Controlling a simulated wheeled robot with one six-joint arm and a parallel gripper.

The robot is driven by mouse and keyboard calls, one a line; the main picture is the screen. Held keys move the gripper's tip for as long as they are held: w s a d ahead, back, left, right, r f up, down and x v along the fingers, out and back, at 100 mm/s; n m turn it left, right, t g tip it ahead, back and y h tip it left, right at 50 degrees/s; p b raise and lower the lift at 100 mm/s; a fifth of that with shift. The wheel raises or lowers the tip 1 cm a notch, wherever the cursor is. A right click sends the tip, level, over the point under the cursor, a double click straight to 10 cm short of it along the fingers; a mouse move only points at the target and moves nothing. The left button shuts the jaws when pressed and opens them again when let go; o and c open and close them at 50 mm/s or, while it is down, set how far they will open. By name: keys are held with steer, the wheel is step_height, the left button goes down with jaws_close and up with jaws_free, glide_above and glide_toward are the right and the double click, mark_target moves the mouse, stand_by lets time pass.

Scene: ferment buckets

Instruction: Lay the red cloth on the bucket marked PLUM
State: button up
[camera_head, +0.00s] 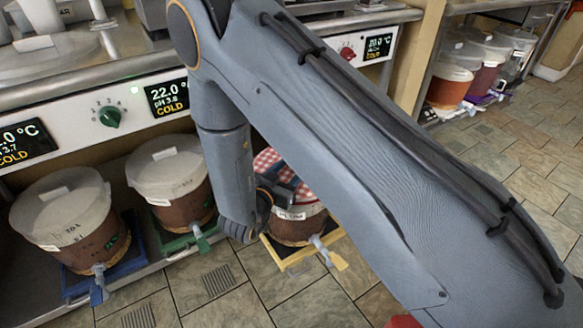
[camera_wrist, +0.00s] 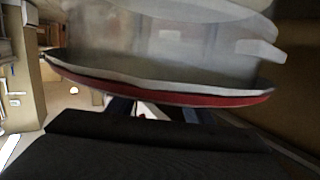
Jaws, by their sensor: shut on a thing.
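A red-and-white checked cloth (camera_head: 267,158) is over the top of a bucket (camera_head: 292,231) with a brown lower part, which stands on a yellow tray. The bucket's white label is small and partly hidden, and I cannot read it surely. My gripper (camera_head: 284,186) is at the cloth, above this bucket's top, mostly hidden by my arm. It is shut on the cloth. In the wrist view a thin, dark-edged red rim (camera_wrist: 205,99) spans above my gripper (camera_wrist: 152,110), with a pale translucent vessel behind it. I cannot tell whether the cloth lies flat or touches all round.
Two lidded buckets stand to the left, on a blue tray (camera_head: 110,270) and a green tray (camera_head: 178,245). A control panel (camera_head: 108,117) with displays runs above them. More buckets (camera_head: 450,85) sit on a shelf at the upper right.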

steer(key=o, duration=1.7)
steer(key=shift+r+p, duration=3.05)
steer(key=shift+r, duration=0.45)
